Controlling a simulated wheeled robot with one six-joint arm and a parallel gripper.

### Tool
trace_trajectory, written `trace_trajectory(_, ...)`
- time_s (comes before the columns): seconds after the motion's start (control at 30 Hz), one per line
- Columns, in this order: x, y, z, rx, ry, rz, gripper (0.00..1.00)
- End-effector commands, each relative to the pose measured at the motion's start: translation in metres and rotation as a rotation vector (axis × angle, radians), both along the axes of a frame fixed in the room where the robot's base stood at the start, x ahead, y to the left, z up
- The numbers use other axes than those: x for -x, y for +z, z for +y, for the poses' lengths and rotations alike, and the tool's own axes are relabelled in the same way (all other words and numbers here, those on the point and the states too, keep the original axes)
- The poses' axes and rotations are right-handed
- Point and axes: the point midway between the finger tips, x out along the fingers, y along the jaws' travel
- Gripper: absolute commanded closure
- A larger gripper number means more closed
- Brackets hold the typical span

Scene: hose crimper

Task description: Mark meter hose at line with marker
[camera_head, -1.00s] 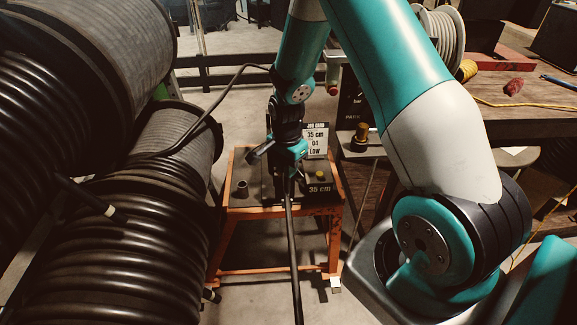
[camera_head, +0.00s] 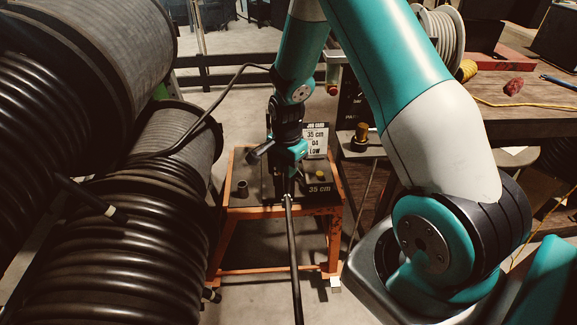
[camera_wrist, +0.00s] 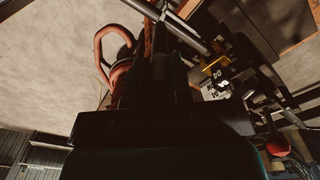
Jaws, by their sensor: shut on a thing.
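My gripper (camera_head: 284,186) points down over the dark top of the small orange-framed table (camera_head: 262,212). It is shut on a slim dark thing, mostly hidden by the fingers; I cannot tell whether this is the marker or hose. A long dark rod or hose (camera_head: 294,262) runs from just below the fingers down to the picture's bottom edge. Whether it touches them is unclear. In the wrist view the dark fingers (camera_wrist: 155,75) fill the middle. A black hose (camera_head: 213,105) arches from the lower left reel to behind my arm. No marking line can be made out.
A job card (camera_head: 316,140) reading 35 cm, 04, LOW stands on the table behind a 35 cm block (camera_head: 319,188). A small dark cup (camera_head: 242,188) stands at its left. Large hose reels (camera_head: 150,240) fill the left. A wooden bench (camera_head: 520,125) is at right.

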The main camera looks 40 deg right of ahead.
Motion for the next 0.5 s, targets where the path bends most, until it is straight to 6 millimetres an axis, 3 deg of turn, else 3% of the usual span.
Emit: trace_trajectory(0.5,0.000,0.042,0.000,0.000,0.000,0.001,1.00)
